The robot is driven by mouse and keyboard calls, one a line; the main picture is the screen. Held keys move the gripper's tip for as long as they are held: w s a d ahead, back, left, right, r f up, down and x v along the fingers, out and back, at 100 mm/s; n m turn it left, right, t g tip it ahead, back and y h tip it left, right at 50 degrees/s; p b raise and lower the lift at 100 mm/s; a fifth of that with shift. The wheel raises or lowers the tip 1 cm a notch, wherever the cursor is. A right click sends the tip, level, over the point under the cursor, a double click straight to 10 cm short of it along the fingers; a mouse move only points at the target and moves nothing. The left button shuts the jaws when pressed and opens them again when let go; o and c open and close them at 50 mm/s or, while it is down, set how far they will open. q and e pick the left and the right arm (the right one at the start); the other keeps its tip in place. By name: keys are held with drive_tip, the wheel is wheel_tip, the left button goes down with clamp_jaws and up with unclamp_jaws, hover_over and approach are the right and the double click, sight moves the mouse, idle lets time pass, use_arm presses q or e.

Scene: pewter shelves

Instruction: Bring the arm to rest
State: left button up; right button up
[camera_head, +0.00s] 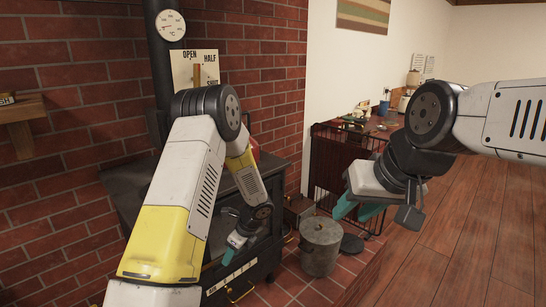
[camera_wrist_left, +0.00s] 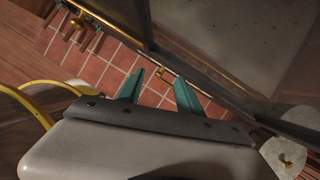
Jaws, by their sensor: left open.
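My left arm reaches forward and bends down in the head view. Its gripper (camera_head: 236,244) hangs in front of the dark stove (camera_head: 262,165), low over the brick-tiled hearth. In the left wrist view the two teal fingers (camera_wrist_left: 158,90) are apart with nothing between them, and the stove's edge passes close beyond their tips. My right arm comes in from the right. Its gripper (camera_head: 356,212) points down and left with two teal fingers apart, and I see nothing held in it.
A lidded metal bucket (camera_head: 321,246) stands right of the left gripper; its lid also shows in the left wrist view (camera_wrist_left: 287,160). A black wire guard (camera_head: 322,172) and a cluttered table (camera_head: 385,131) stand behind. The wooden floor (camera_head: 470,215) at right is clear.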

use_arm(q)
drive_tip(key=s+a+r+n+h, duration=0.1)
drive_tip(key=s+r+n, duration=0.25)
drive_tip(key=r, duration=0.45)
drive_tip(key=s+a+r+n+t+h, duration=0.1)
drive_tip(key=s+r+n, duration=0.25)
drive_tip(key=r, duration=0.45)
drive_tip(key=s+a+r+n+h, duration=0.1)
drive_tip(key=s+r+n, duration=0.1)
drive_tip(key=r+n, duration=0.45)
drive_tip(key=s+d+r+n+t+h, duration=0.3)
drive_tip(key=s+r+n, duration=0.6)
drive_tip(key=s+r, duration=0.4)
drive_tip(key=s+t, duration=0.1)
drive_tip(key=s, duration=0.3)
drive_tip(key=shift+d+r+h, duration=0.2)
drive_tip(key=shift+r+h, duration=0.1)
drive_tip(key=shift+h, duration=0.1)
